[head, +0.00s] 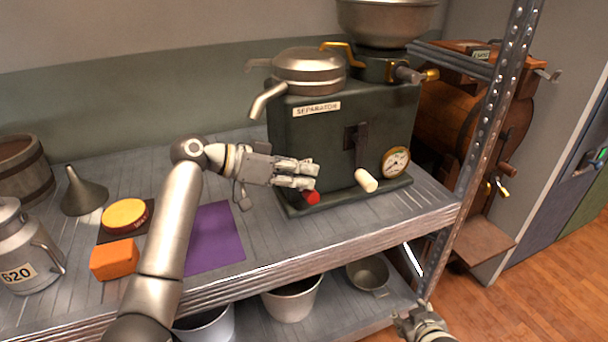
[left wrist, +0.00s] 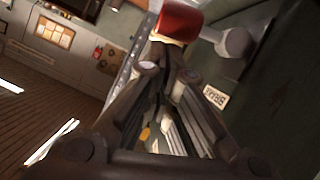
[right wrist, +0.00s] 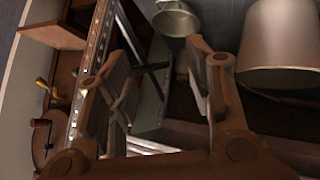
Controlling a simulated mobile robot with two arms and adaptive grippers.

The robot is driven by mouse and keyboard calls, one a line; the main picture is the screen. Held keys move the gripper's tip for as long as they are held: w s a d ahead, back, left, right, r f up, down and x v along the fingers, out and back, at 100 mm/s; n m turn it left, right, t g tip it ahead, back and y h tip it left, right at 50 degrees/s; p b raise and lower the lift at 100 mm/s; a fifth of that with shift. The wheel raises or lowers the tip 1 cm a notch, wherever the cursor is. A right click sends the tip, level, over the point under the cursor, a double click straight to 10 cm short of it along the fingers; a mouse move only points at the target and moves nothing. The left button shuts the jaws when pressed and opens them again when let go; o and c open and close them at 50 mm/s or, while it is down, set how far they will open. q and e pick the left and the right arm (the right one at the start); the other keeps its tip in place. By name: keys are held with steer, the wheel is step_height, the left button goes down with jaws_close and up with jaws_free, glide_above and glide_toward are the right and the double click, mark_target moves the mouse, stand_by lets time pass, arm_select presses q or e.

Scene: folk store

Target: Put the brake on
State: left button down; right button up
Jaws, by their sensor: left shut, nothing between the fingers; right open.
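The dark green separator (head: 345,130) stands on the metal shelf. A red knob (head: 312,197) sits low on its front left; it also shows large in the left wrist view (left wrist: 178,22), on a grey lever (left wrist: 235,42). A small label (left wrist: 215,95), seemingly reading BRAKE, is beside it. My left gripper (head: 314,177) is shut and empty, its fingertips close to the knob; I cannot tell whether they touch. My right gripper (head: 425,318) is open and empty, low in front of the shelf; its fingers also show in the right wrist view (right wrist: 160,75).
A crank with a white handle (head: 366,180) and a gauge (head: 396,162) are on the separator's front. A purple mat (head: 215,240), orange block (head: 115,260) and milk can (head: 25,250) are at left. A perforated post (head: 490,130) stands right. Metal pots (head: 292,300) sit below.

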steer(key=s+a+f+g+y, duration=0.1)
steer(key=s+a+f+g, duration=0.3)
steer(key=s, duration=0.6)
steer(key=s+a+f+g+y, duration=0.1)
steer(key=s+a+f+g, duration=0.1)
steer(key=s+a+f, duration=0.6)
arm_select(q)
steer(key=shift+s+d+f+m+t+b, duration=0.15)
steer(key=shift+s+f+m+t+b, duration=0.25)
steer(key=shift+s+f+m+b, duration=0.15)
steer(key=m, duration=0.1)
steer(key=f+t+b, duration=0.1)
steer(key=s+f+m+y+b, duration=0.1)
steer(key=shift+s+d+f+m+t, duration=0.1)
steer(key=shift+d+m+t, duration=0.15)
steer(key=shift+m+t, duration=0.15)
steer(key=shift+s+f+m+t+b, duration=0.2)
steer(key=shift+f+m+t+b, duration=0.3)
steer(key=shift+m+b, duration=0.15)
arm_select(e)
steer(key=s+d+r, duration=0.4)
steer(key=r, duration=0.5)
steer(key=shift+r+m, duration=0.2)
steer(key=shift+m, duration=0.1)
steer(key=shift+d, duration=0.1)
arm_select(q)
glide_toward(319, 199)
steer(key=v, duration=0.4)
steer(key=shift+s+a+r, duration=0.2)
steer(key=shift+s, duration=0.05)
